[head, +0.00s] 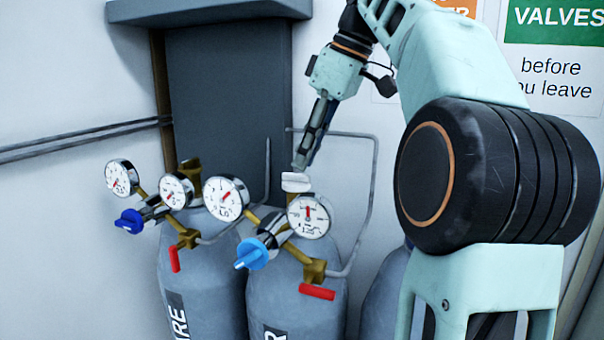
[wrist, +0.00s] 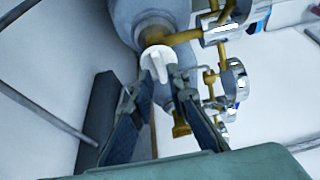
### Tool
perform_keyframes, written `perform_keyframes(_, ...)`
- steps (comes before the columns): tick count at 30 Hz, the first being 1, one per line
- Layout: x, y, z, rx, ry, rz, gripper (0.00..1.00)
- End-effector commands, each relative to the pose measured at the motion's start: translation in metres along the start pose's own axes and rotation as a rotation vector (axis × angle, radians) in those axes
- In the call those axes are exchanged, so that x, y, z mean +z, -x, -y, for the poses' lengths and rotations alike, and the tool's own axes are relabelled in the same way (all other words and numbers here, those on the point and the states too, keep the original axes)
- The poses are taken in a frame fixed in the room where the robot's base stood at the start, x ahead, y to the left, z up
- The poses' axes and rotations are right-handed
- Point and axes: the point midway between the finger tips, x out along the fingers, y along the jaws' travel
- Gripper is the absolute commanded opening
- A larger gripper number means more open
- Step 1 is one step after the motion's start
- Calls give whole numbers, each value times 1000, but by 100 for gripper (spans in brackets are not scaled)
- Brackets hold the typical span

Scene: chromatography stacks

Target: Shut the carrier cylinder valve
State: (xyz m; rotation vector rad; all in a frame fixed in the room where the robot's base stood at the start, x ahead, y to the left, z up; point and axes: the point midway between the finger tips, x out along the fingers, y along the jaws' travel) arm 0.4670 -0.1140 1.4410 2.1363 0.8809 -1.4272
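The middle gas cylinder (head: 300,312) has a dark label of which only a final "R" shows. A white valve handle (head: 296,182) tops it, behind its gauges. My gripper (head: 301,163) points down just above this handle. A light blue regulator knob (head: 252,253) and a horizontal red lever (head: 317,291) sit on this cylinder's fittings.
The left cylinder (head: 205,280), label partly hidden, has gauges, a dark blue knob (head: 130,221) and a hanging red lever (head: 174,259). A third cylinder (head: 384,295) is partly behind my arm. Grey tubing (head: 372,190) loops beside the middle cylinder, near the wall.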

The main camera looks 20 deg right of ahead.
Motion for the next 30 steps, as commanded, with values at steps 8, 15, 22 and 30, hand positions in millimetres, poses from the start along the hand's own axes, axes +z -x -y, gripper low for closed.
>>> perform_keyframes(8,0,-24,0,1,0,0,15)
perform_keyframes(15,0,-26,0,2,0,-1,15)
perform_keyframes(22,0,-26,0,1,0,-1,0)
perform_keyframes(30,0,-26,0,3,-5,0,0)
